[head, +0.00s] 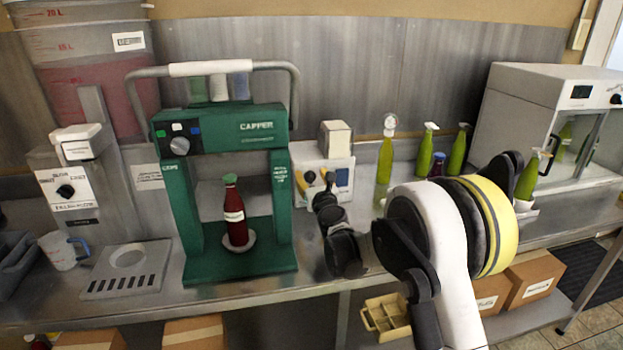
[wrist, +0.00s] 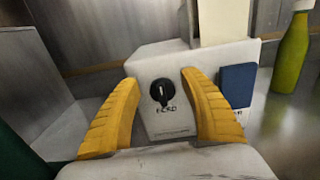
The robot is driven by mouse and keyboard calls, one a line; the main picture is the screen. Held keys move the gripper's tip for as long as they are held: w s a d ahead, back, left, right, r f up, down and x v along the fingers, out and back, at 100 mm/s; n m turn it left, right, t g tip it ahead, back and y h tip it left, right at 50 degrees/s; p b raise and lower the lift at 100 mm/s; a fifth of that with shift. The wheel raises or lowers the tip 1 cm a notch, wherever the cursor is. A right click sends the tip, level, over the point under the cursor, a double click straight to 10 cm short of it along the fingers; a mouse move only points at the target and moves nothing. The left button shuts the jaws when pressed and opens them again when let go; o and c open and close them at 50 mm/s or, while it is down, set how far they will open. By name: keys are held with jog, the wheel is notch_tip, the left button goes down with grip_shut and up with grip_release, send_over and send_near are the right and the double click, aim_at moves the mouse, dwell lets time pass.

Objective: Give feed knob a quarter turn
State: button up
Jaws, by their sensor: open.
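The feed knob (wrist: 161,91) is a round black knob with a pale pointer mark standing close to upright. It sits on the sloped front of a white box (wrist: 185,62), above the label FEED. The box (head: 341,160) also shows in the head view, right of the green capper. My gripper (wrist: 162,80) is open, with one yellow finger on each side of the knob in the wrist view. Clear gaps show between the fingers and the knob. In the head view my gripper and wrist partly hide the box front, and the knob is hard to tell there.
The green capper (head: 240,265) with a red bottle (head: 233,205) stands close on the left. A blue pad (wrist: 238,85) is on the box beside the right finger. Green bottles (head: 385,160) stand to the right. A filler with another black knob (head: 66,191) is far left.

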jog(key=shift+r, duration=0.15)
grip_shut()
jog(key=shift+m, duration=0.3)
jog(key=m, duration=0.4)
jog(key=shift+w+d, duration=0.1)
jog(key=shift+d, duration=0.3)
jog(key=m, duration=0.4)
jog(key=shift+w+d+f+m, duration=0.1)
jog(key=shift+d+f+m, duration=0.15)
jog(key=shift+f+m, duration=0.15)
jog(key=m, duration=0.4)
jog(key=shift+d+f, duration=0.1)
jog(key=shift+f, duration=0.15)
jog(key=shift+f+m, duration=0.15)
jog(key=shift+m, duration=0.9)
jog(key=shift+f+m, duration=0.15)
jog(key=shift+m, duration=0.9)
